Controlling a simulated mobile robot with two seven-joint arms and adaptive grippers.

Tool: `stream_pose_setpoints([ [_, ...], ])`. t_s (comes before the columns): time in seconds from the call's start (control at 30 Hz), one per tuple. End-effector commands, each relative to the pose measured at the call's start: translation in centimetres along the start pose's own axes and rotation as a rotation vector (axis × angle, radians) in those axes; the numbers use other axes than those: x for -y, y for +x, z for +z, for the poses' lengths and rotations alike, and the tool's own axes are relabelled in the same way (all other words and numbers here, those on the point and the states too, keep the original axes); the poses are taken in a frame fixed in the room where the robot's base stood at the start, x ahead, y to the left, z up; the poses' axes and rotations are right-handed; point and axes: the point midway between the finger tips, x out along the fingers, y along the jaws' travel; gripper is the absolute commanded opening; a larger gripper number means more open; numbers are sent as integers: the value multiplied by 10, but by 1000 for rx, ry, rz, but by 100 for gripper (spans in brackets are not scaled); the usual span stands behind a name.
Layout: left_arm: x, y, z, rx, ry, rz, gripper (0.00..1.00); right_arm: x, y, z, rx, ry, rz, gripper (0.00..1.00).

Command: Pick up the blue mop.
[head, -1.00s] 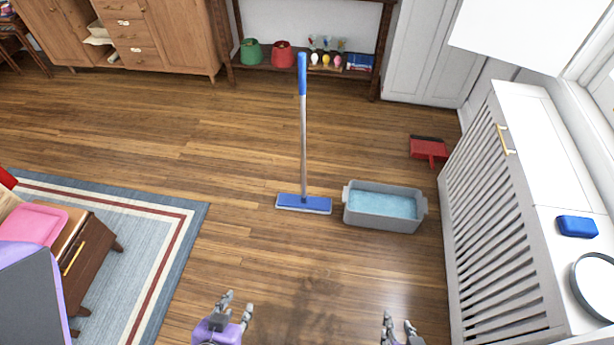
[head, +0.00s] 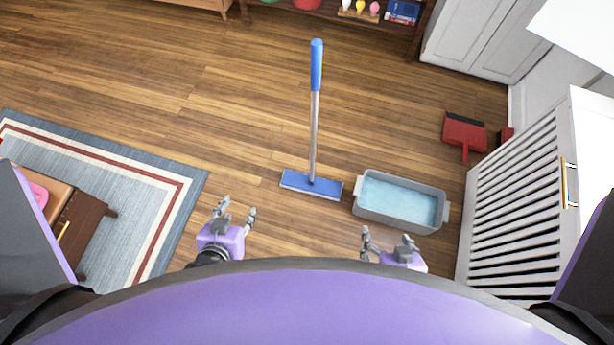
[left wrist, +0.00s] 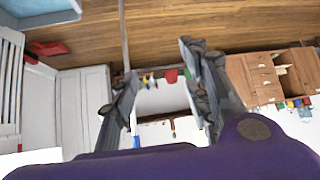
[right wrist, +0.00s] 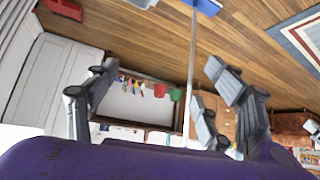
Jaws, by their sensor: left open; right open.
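The blue mop (head: 314,130) stands upright on the wooden floor, with a blue handle grip on top, a thin grey pole and a flat blue head. Its pole also shows in the left wrist view (left wrist: 123,38) and the right wrist view (right wrist: 192,60), where part of the blue head is at the top edge. My left gripper (head: 237,210) is open and empty, left of the mop head and nearer to me. My right gripper (head: 387,238) is open and empty, right of the mop and in front of the tub. Neither touches the mop.
A grey tub of water (head: 400,222) stands just right of the mop head. A red dustpan (head: 465,132) lies beyond it, near a white slatted cabinet (head: 515,210). A blue-bordered rug (head: 120,170) and small wooden furniture (head: 85,225) are at left. The floor left of the mop is clear.

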Motion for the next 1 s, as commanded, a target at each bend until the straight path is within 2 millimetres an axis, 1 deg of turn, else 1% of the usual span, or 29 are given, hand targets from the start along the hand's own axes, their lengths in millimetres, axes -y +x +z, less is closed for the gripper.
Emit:
stream_pose_setpoints([
  [0.03, -8, 26, -12, -30, 10, 28, 43, 0, 4, 38, 60, 2, 0, 79],
  [0.07, -13, 39, -28, -61, 13, 46, 43, 0, 5, 52, 80, 3, 0, 79],
  [0.1, -21, 56, -50, -107, 17, 75, 43, 0, 8, 69, 106, 4, 1, 79],
  [0.17, -35, 79, -89, -185, 25, 123, 43, -1, 11, 90, 136, 3, 3, 79],
  [0.2, -46, 91, -116, -242, 34, 156, 43, -1, 14, 102, 150, 3, 5, 79],
  [0.23, -54, 98, -137, -284, 41, 181, 43, -2, 16, 108, 158, 3, 7, 79],
  [0.27, -62, 104, -157, -327, 48, 206, 43, -2, 18, 113, 163, 3, 9, 79],
  [0.3, -73, 110, -185, -385, 58, 239, 43, -3, 22, 117, 163, 2, 12, 79],
  [0.37, -88, 114, -223, -469, 74, 284, 43, -5, 28, 114, 149, 0, 16, 79],
  [0.4, -97, 113, -247, -521, 84, 312, 43, -7, 33, 109, 136, -2, 20, 79],
  [0.5, -116, 106, -294, -635, 105, 369, 43, -10, 44, 95, 102, -10, 25, 79],
  [0.53, -121, 102, -306, -668, 112, 384, 43, -10, 46, 93, 94, -12, 25, 79],
  [0.6, -126, 92, -320, -712, 119, 402, 43, -10, 49, 83, 77, -17, 25, 79],
  [0.67, -126, 86, -325, -733, 123, 404, 43, -11, 48, 75, 64, -20, 25, 79],
  [0.77, -127, 85, -330, -751, 144, 394, 43, -11, 47, 68, 51, -22, 26, 79],
  [0.87, -130, 92, -336, -753, 153, 389, 43, -11, 45, 71, 57, -21, 27, 79],
  [1.0, -137, 101, -347, -753, 152, 388, 43, -12, 39, 80, 76, -19, 30, 79],
])
